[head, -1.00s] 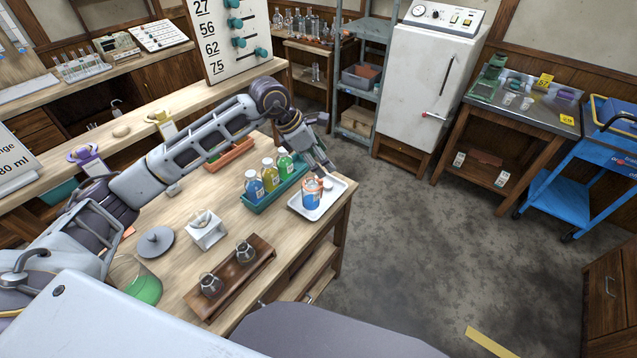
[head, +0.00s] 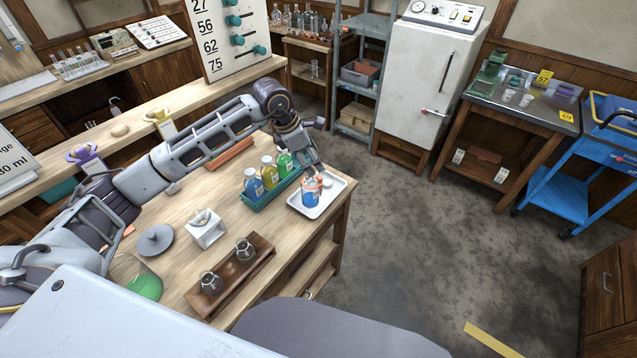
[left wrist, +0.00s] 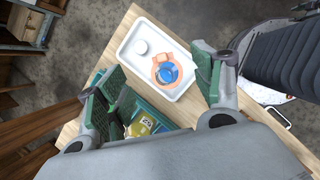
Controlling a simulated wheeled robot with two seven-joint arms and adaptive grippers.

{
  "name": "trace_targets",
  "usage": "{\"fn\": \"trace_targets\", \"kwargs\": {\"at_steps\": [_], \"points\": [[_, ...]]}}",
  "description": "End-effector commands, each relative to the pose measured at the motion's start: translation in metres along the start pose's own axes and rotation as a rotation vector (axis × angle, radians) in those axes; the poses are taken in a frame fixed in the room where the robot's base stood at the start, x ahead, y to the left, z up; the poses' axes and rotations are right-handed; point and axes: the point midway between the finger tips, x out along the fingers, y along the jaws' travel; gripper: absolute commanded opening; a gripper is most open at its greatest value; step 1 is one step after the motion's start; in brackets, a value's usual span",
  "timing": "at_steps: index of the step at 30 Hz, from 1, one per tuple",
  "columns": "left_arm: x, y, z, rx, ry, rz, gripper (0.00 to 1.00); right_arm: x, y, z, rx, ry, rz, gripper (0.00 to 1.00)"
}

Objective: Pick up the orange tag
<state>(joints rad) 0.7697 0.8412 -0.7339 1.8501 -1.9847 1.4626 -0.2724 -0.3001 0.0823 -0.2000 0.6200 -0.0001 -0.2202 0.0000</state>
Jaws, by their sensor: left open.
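The orange tag (left wrist: 163,59) appears as an orange, roughly ring-shaped piece around the top of a blue jar (left wrist: 168,73) in the left wrist view. In the head view orange shows on the upper part of the same jar (head: 310,197). The jar stands in a white tray (head: 335,198) at the table's right corner. My left gripper (head: 316,164) is open, above and behind the jar; in the left wrist view its two green-padded fingers (left wrist: 160,66) lie either side of the jar and tag, apart from them. My right gripper is not in view.
A wooden holder (head: 225,278) with two small flasks is nearer. Floor right of the table is clear.

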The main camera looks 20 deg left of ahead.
Motion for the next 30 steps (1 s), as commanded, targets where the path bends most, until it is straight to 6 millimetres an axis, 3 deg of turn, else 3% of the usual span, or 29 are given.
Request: {"fn": "trace_targets", "kwargs": {"at_steps": [12, 30], "points": [[0.050, 0.000, 0.001, 0.000, -0.001, -0.002, 0.67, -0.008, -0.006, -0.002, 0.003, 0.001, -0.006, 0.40], [0.060, 0.000, -0.001, 0.001, 0.000, -0.002, 0.67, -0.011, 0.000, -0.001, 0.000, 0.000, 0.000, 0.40]]}}
